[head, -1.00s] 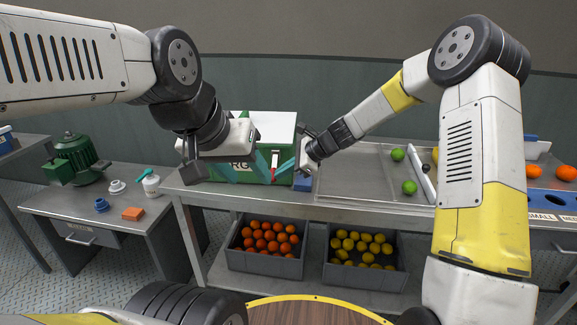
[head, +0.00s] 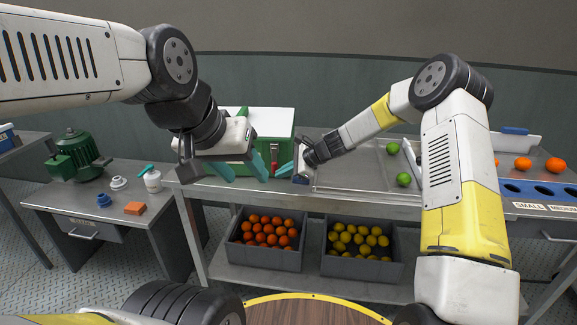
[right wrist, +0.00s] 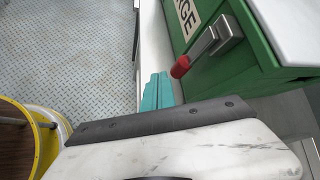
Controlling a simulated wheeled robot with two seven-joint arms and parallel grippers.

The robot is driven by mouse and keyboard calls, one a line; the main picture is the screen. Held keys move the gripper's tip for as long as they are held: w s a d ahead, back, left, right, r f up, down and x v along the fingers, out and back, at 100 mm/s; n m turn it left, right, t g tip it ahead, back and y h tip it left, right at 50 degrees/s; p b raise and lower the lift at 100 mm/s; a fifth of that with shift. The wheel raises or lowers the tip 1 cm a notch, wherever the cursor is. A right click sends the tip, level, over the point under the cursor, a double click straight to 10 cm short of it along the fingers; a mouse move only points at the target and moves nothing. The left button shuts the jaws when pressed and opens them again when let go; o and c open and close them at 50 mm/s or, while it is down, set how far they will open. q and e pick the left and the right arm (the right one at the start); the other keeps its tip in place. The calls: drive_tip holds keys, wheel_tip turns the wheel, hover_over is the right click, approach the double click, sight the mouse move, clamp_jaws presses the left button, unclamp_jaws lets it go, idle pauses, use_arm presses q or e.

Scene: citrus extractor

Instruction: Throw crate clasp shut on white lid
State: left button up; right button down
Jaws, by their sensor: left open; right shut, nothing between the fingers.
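The green crate (head: 258,168) stands on the long bench under its white lid (head: 272,120). Its clasp (head: 274,157) is on the front face, with a silver body and a red-tipped lever; the clasp (right wrist: 206,45) is clearer in the right wrist view. The lever points down from the lid edge; I cannot tell whether it lies flush. My right gripper (head: 284,170) is shut and empty just right of the clasp, its teal fingertips (right wrist: 156,91) close to the red tip. My left gripper (head: 243,171) is open in front of the crate, hiding much of its front.
Bins of oranges (head: 264,258) and lemons (head: 362,265) sit on the shelf below. A metal tray (head: 350,170) with green limes (head: 403,179) lies right of the crate. A side table (head: 110,205) at left holds a green motor and small items.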

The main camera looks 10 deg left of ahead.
drive_tip(key=shift+w+f, duration=0.4)
drive_tip(key=shift+w, duration=0.2)
drive_tip(key=shift+w, duration=0.1)
drive_tip(key=shift+r, duration=0.1)
idle(0.4)
drive_tip(key=shift+r, duration=0.7)
drive_tip(key=shift+d, duration=0.2)
drive_tip(key=s+d, duration=0.9)
drive_tip(key=d, duration=0.1)
drive_tip(key=s+d+r+n+t+h, duration=0.1)
drive_tip(key=s+d+r+n+h, duration=0.1)
drive_tip(key=s+d+r+n, duration=0.4)
drive_tip(key=s+d+r+n+h, duration=0.2)
drive_tip(key=s+r+n, duration=0.1)
drive_tip(key=s+r, duration=0.55)
drive_tip(key=s+d+r+n+t+h, duration=0.1)
drive_tip(key=s+d+r+n+h, duration=0.1)
drive_tip(key=s+d+r+n, duration=0.4)
drive_tip(key=s+d+r+t+h, duration=0.1)
drive_tip(key=s+d+r, duration=0.1)
drive_tip(key=s, duration=0.9)
drive_tip(key=shift+d+r+n, duration=0.2)
drive_tip(key=shift+d+n, duration=0.2)
drive_tip(key=shift+d, duration=0.4)
